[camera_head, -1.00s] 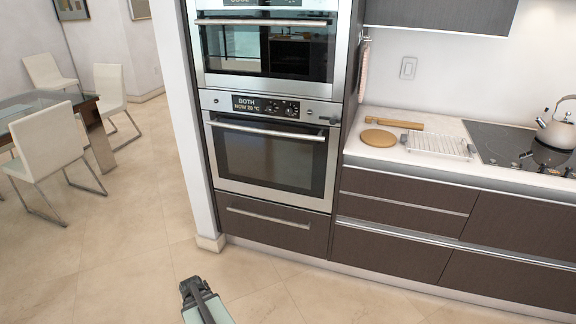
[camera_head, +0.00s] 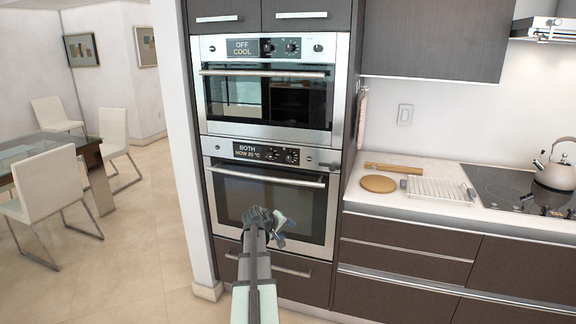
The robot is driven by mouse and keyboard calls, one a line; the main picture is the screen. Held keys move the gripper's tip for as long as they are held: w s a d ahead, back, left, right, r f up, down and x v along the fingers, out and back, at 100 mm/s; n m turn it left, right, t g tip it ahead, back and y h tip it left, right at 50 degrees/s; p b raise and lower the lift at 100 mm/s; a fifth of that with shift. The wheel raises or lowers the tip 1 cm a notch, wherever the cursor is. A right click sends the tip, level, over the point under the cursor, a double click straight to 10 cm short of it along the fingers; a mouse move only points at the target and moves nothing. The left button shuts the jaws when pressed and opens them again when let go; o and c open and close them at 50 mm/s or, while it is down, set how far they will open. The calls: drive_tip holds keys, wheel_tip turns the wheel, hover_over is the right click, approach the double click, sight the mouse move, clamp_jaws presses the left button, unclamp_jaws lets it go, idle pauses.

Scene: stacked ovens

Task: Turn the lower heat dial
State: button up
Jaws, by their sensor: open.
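Two stainless ovens are stacked in a tall cabinet in the head view. The lower oven (camera_head: 233,190) has a panel with a display reading "BOTH" and "NOW 20 °C". Small dark dials (camera_head: 282,155) sit just right of that display, too small to tell apart. The upper oven (camera_head: 240,85) has its own panel reading "OFF COOL", with dials (camera_head: 280,46). My gripper (camera_head: 283,225) is in front of the lower oven's door, below its handle and well below the dials. It appears open and empty. My arm hides the lower middle of the door.
The lower oven's handle (camera_head: 265,177) runs across below its panel. A drawer with a bar handle (camera_head: 290,270) lies underneath. The counter (camera_head: 400,190) at right holds a round board (camera_head: 378,184), a wire rack (camera_head: 437,189) and a kettle (camera_head: 555,174).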

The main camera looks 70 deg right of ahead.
drive_tip(key=w+d+r+n+h, duration=0.1)
drive_tip(key=d+r+n+h, duration=0.3)
drive_tip(key=d+r+n, duration=0.5)
drive_tip(key=n+t+h, duration=0.3)
drive_tip(key=n+h, duration=0.2)
drive_tip(key=n, duration=1)
approach(288, 159)
drive_tip(key=d, duration=0.9)
drive_tip(key=shift+s+d+r, duration=0.1)
drive_tip(key=shift+d+r, duration=0.1)
drive_tip(key=shift+d, duration=0.1)
drive_tip(key=shift+m, duration=0.3)
clamp_jaws()
